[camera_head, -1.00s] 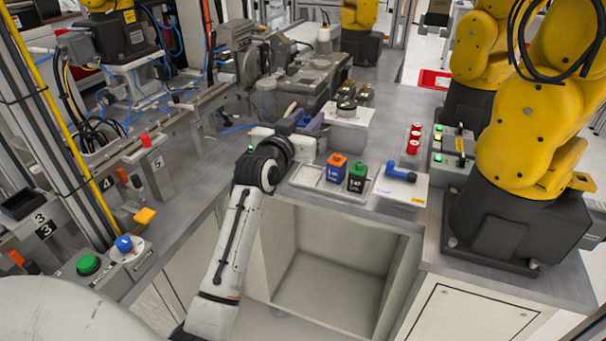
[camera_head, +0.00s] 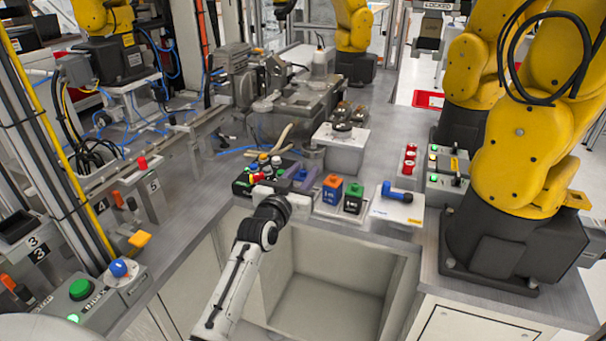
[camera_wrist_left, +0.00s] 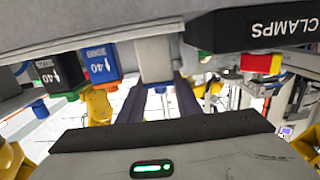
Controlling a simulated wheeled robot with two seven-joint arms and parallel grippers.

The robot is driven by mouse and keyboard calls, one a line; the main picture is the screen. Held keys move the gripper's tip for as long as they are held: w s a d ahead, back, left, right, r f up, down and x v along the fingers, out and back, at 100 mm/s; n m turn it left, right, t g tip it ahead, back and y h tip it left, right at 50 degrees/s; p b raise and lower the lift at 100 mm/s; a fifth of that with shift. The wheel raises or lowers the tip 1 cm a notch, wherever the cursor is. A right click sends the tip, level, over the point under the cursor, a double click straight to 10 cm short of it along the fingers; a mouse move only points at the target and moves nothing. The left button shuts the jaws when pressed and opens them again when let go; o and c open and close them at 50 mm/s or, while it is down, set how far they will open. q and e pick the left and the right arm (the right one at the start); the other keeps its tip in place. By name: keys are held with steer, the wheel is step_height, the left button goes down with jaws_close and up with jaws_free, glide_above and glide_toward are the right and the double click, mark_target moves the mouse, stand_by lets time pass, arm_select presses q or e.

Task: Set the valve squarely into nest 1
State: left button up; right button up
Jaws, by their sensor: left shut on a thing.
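The left gripper (camera_head: 302,178) is at the front edge of the bench, between the button box and the tray. Its two dark purple fingers show in the left wrist view (camera_wrist_left: 160,92), shut on a grey piece with some blue near its end, which I take to be the valve (camera_wrist_left: 155,62). The fingers hide much of it in the head view. I cannot tell whether it touches the tray (camera_head: 331,213). I cannot read a nest number, so I cannot tell which is nest 1. My right gripper is out of view.
In the tray stand an orange-and-blue block (camera_head: 332,189) and a green-and-black block (camera_head: 353,198). Right of them a blue handled part (camera_head: 396,193) lies on a white plate. A black button box (camera_head: 243,187) is close on the left. An open cabinet (camera_head: 335,270) lies below the edge.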

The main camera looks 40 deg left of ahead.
arm_select(q)
steer(key=shift+f, duration=0.15)
steer(key=shift+f, duration=0.2)
steer(key=o, duration=1.2)
